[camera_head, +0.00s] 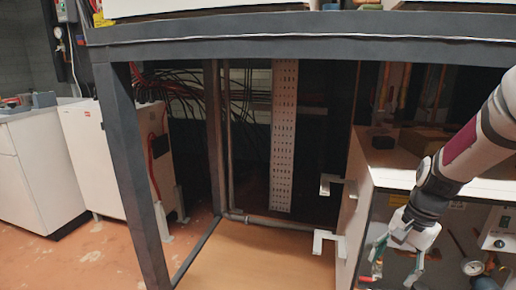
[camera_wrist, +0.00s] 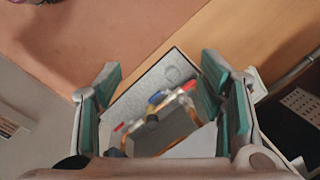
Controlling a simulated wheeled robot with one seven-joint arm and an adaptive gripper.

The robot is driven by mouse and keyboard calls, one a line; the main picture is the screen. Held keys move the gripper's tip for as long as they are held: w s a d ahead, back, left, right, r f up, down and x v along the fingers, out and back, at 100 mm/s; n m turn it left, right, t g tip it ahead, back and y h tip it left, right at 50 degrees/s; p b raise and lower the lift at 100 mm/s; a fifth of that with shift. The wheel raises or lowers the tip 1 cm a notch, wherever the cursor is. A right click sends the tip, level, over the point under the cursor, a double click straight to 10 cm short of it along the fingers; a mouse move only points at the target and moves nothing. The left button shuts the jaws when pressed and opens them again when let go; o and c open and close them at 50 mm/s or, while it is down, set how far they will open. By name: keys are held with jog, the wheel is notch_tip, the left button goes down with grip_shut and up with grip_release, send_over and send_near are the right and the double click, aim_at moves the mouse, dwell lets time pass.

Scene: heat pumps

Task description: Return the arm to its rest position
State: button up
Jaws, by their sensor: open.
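My gripper (camera_head: 392,268) hangs from my arm at the lower right of the head view, with its fingers pointing down. It is in front of the open front of a heat pump cabinet (camera_head: 409,179). In the wrist view my gripper (camera_wrist: 165,100) shows green finger pads standing wide apart. Nothing is held between them. Below and between the fingers, the wrist view shows a grey panel with copper pipe (camera_wrist: 178,104) and small blue, red and yellow parts. I cannot tell the distance from the fingers to these parts.
A dark metal frame (camera_head: 134,180) stands left of the cabinet, with its top beam crossing above. White brackets (camera_head: 327,243) stick out from the cabinet's left side. A round gauge (camera_head: 473,268) sits right of my gripper. White units (camera_head: 118,150) stand at the left; reddish floor (camera_head: 95,262) there is clear.

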jog(key=s+a+r+n+h, duration=0.1)
jog(key=s+a+r+n, duration=0.2)
jog(key=s+a+r, duration=0.4)
jog(key=s+a+r+n, duration=0.3)
jog(key=s+r, duration=0.3)
jog(key=s, duration=0.2)
jog(key=s+a+r+n, duration=0.1)
jog(key=s+a+n, duration=0.15)
jog(key=s, duration=0.55)
jog(key=s+a+n, duration=0.1)
jog(key=s+n, duration=0.2)
jog(key=s, duration=0.5)
notch_tip(320, 180, up, 35)
jog(key=t+p, duration=0.3)
jog(key=p, duration=3)
jog(key=shift+d+t+h, duration=0.3)
jog(key=shift+d+t, duration=0.05)
jog(key=shift+t, duration=0.05)
jog(key=shift+w, duration=0.1)
